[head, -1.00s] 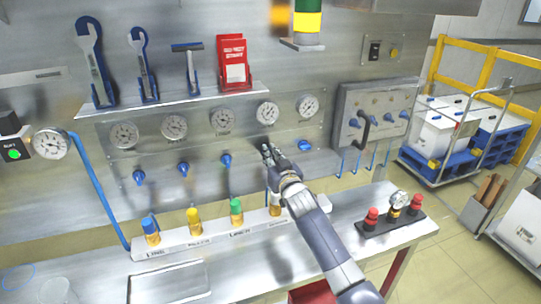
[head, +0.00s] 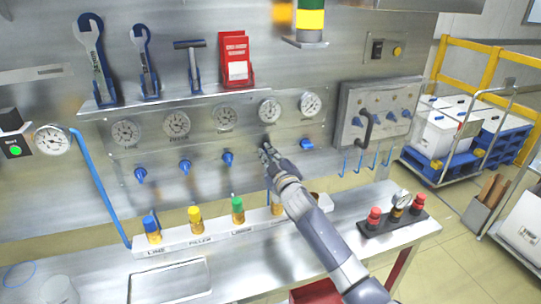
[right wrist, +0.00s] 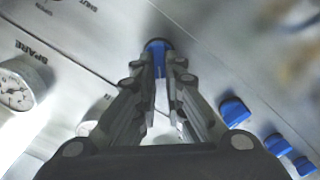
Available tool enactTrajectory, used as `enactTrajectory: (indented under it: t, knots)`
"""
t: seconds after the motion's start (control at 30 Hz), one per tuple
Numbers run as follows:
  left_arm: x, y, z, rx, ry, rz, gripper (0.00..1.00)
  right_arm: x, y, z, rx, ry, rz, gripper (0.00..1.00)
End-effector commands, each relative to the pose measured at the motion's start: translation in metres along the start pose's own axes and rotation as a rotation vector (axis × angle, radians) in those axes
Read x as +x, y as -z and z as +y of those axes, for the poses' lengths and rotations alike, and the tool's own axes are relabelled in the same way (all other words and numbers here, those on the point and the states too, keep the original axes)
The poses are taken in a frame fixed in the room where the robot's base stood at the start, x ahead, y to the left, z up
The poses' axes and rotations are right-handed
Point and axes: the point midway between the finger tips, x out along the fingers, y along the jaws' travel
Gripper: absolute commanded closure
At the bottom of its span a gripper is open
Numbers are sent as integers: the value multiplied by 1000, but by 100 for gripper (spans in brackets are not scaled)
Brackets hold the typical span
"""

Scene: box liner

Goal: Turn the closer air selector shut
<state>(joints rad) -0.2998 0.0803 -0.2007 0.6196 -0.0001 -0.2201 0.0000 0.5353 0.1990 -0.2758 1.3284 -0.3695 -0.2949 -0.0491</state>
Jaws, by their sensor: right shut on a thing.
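A row of blue selector knobs runs along the steel panel (head: 330,130) under round gauges. My right gripper (head: 266,149) is at the knob position under the fourth gauge, where the fingers hide the knob in the head view. In the right wrist view my right gripper (right wrist: 160,68) is shut on a blue knob (right wrist: 157,45), with a finger on each side of it. Other blue knobs show in the head view at the third position (head: 227,159) and the fifth (head: 306,144). My left gripper is not in view.
Below the panel, a white rack (head: 190,248) with colour-capped bottles stands on the steel bench (head: 350,205). A black block with red knobs (head: 390,222) is at the bench's right. Tools (head: 92,60) hang above. A smaller valve panel (head: 376,108) is to the right.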

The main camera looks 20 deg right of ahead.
Motion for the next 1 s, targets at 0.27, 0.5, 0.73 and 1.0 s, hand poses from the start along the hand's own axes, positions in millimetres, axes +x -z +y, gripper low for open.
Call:
enactTrajectory:
  t: [0.27, 0.5, 0.73, 1.0]
  knots:
    - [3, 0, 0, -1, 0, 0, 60, 0, -1, -4, -264, 0, 0, 100]
    - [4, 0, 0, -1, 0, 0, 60, 0, -3, -8, -489, 1, -1, 100]
    - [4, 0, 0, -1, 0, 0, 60, 0, -4, -10, -671, 0, 0, 100]
    - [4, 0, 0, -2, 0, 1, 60, 0, -5, -12, -811, 1, 0, 100]
